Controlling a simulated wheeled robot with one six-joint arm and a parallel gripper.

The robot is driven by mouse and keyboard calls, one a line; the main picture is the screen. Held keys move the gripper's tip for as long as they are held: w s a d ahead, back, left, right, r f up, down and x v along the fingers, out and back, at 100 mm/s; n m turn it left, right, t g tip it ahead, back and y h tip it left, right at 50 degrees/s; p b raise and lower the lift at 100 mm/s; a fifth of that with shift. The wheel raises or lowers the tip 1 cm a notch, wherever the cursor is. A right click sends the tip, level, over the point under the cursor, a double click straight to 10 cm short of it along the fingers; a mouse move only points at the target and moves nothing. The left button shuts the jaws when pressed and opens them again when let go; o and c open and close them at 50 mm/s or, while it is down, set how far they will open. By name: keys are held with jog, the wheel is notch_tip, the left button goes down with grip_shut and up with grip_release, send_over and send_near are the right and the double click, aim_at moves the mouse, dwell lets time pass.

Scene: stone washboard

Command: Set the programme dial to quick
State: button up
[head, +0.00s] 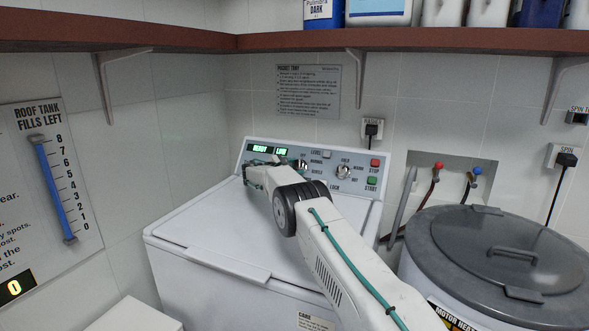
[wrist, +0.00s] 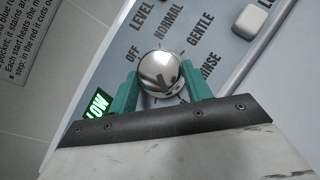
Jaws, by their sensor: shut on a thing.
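The programme dial, a round chrome knob (wrist: 160,72), is on the washer's sloping blue-grey panel. OFF, NORMAL, GENTLE and RINSE are printed around it in the wrist view. I see no QUICK label; part of the ring is hidden by my gripper. My gripper (wrist: 160,88) is shut on the dial, with one teal finger at each side. A dark mark shows low on the knob's face, but I cannot tell for sure where the dial points. In the head view the dial (head: 303,165) is partly hidden by my arm.
The panel (head: 365,190) also has a display reading READY LOW (head: 270,149), a temperature knob (head: 343,171), and red STOP (head: 375,163) and green START (head: 372,180) buttons. A grey-lidded tub (head: 500,250) stands at right. A shelf (head: 420,41) runs above.

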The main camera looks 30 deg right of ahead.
jog(key=shift+m+g, duration=0.5)
jog(key=shift+m, duration=0.2)
jog(key=o, duration=1)
jog(key=shift+v, duration=3.9)
jog(key=shift+r, duration=0.1)
